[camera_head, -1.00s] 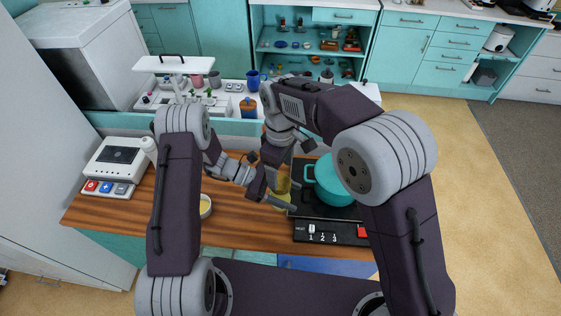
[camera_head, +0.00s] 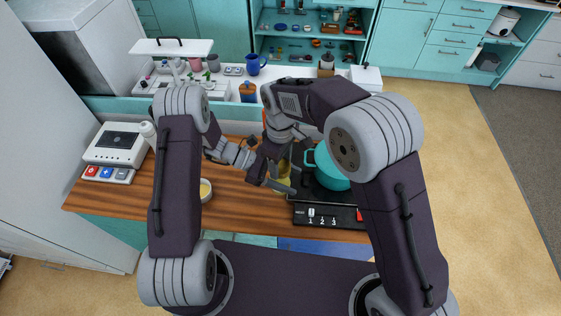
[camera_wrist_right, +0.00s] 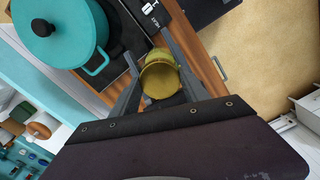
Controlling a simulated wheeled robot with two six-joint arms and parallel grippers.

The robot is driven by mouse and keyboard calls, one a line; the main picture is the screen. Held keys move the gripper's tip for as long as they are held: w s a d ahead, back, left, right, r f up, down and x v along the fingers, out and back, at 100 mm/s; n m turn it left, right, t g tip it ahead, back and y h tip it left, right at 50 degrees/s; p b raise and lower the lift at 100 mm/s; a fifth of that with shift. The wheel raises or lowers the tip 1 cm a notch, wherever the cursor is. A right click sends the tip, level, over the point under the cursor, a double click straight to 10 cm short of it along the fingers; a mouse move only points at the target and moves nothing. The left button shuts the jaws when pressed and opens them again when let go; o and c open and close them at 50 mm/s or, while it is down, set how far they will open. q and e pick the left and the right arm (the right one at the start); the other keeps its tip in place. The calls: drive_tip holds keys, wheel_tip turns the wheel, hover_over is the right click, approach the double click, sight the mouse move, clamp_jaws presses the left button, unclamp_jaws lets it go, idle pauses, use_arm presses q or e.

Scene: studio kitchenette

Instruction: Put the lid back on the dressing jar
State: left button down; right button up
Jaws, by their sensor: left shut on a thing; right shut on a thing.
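The dressing jar (camera_wrist_right: 160,80), olive-yellow and round, sits between the two fingers of my right gripper (camera_wrist_right: 152,62) in the right wrist view. In the head view the jar (camera_head: 285,183) shows as a small yellow patch beside the stove, partly covered by both grippers. My right gripper is shut on it from above. My left gripper (camera_head: 277,186) reaches in from the left, with a finger crossing close in front of the jar. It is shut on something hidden. I cannot make out the lid as a separate thing.
A teal pot (camera_head: 329,170) stands on the dark stove (camera_head: 312,196) just right of the grippers; it also shows in the right wrist view (camera_wrist_right: 62,30). A small bowl with yellow contents (camera_head: 205,190) is on the wooden counter (camera_head: 235,205) to the left. A white bottle (camera_head: 149,133) stands farther left.

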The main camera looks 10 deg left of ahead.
drive_tip(key=m, duration=0.3)
drive_tip(key=o, duration=1.6)
drive_tip(key=shift+c, duration=0.2)
drive_tip(key=shift+r, duration=2.3)
